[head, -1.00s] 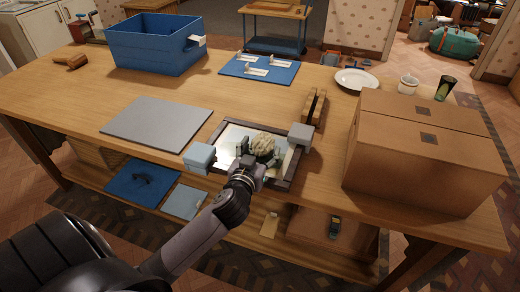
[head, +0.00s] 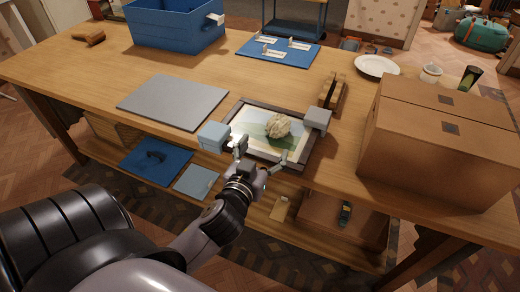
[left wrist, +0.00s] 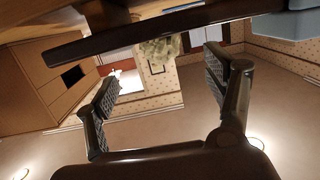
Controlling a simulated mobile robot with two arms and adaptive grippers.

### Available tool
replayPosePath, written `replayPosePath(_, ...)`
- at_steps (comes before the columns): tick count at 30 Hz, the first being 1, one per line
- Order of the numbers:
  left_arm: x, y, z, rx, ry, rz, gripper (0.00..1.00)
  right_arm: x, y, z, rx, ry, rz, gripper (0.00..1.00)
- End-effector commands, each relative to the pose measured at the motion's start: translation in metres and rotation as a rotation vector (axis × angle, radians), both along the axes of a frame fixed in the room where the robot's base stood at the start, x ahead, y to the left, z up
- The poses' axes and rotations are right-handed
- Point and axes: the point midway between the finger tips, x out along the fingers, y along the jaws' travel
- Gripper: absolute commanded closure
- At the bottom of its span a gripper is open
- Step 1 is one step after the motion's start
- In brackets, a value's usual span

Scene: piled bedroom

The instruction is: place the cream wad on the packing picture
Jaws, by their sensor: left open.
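The cream wad (head: 278,125), a crumpled ball, rests on the packing picture (head: 253,150), a dark-framed landscape lying on the table with grey-blue blocks at two of its corners. My left gripper (head: 262,160) is open and empty at the near edge of the picture, apart from the wad. In the left wrist view the wad (left wrist: 158,49) shows beyond the open fingers (left wrist: 160,75), partly hidden by a dark frame edge. My right gripper is not in view.
A large cardboard box (head: 440,140) stands close on the right. A grey board (head: 173,102) lies to the left, and a blue bin (head: 175,30) stands behind it. A wooden block piece (head: 333,92), a white plate (head: 376,66) and a cup lie beyond the picture.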

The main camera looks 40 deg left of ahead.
Motion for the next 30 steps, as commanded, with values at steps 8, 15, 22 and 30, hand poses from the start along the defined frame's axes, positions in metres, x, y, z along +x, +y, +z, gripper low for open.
replayPosePath(8,-0.023,-0.007,0.004,0.000,-0.001,-0.001,0.24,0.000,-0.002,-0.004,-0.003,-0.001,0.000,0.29)
replayPosePath(15,-0.024,-0.007,0.004,0.001,-0.001,-0.001,0.24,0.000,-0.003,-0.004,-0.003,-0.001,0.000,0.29)
replayPosePath(22,-0.024,-0.007,0.004,0.000,-0.001,-0.001,0.24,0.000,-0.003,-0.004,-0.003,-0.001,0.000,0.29)
replayPosePath(30,-0.040,-0.004,-0.036,-0.018,0.194,0.035,0.24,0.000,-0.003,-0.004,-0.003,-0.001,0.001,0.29)
